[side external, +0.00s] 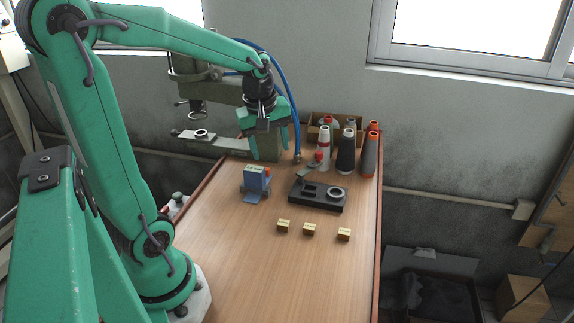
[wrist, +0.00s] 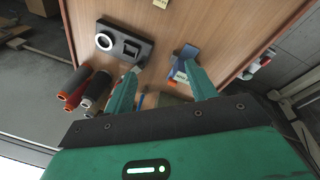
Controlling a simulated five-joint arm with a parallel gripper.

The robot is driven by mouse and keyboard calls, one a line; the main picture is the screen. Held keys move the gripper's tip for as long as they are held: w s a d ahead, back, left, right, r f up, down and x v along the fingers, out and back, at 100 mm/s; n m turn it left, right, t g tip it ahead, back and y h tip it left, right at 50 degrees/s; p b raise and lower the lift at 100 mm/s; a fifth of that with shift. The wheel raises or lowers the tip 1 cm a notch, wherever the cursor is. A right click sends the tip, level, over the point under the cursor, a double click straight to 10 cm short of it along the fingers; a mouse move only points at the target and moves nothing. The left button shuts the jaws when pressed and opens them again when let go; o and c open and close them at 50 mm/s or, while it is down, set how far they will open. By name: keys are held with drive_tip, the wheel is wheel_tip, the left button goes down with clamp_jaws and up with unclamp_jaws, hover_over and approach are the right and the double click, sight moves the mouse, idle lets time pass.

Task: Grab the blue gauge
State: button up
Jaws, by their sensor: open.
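The blue gauge (side external: 256,180) stands upright in a grey holder on the table, left of the black fixture. My gripper (side external: 270,150) is open and empty, pointing down above and behind the gauge. In the wrist view its two fingers (wrist: 162,68) are spread apart, with bare table and a blurred orange thing between them. I see no contact with the gauge.
The black fixture (side external: 318,195) with a ring and a square opening lies right of the gauge. Three brass blocks (side external: 309,229) sit in front. Several thread spools (side external: 347,150) and an open box (side external: 320,128) stand at the back right. The table's front is clear.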

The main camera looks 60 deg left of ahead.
sight(254, 168)
drive_tip(key=a+f+n, duration=0.2)
drive_tip(key=a+n, duration=0.1)
drive_tip(key=w+a+f+n+g, duration=0.1)
drive_tip(key=a+f+n, duration=0.2)
drive_tip(key=a, duration=0.1)
drive_tip(key=a+f+n+g, duration=0.1)
drive_tip(key=a+f+n, duration=0.2)
drive_tip(key=a+n, duration=0.1)
drive_tip(key=shift+w+a+h, duration=0.1)
drive_tip(key=shift+w+h, duration=0.05)
drive_tip(key=shift+h, duration=0.15)
drive_tip(key=shift+a+f+n, duration=0.45)
drive_tip(key=shift+f+n, duration=0.05)
drive_tip(key=shift+n, duration=0.1)
drive_tip(key=shift+a+f, duration=0.15)
drive_tip(key=shift+f, duration=3.75)
clamp_jaws()
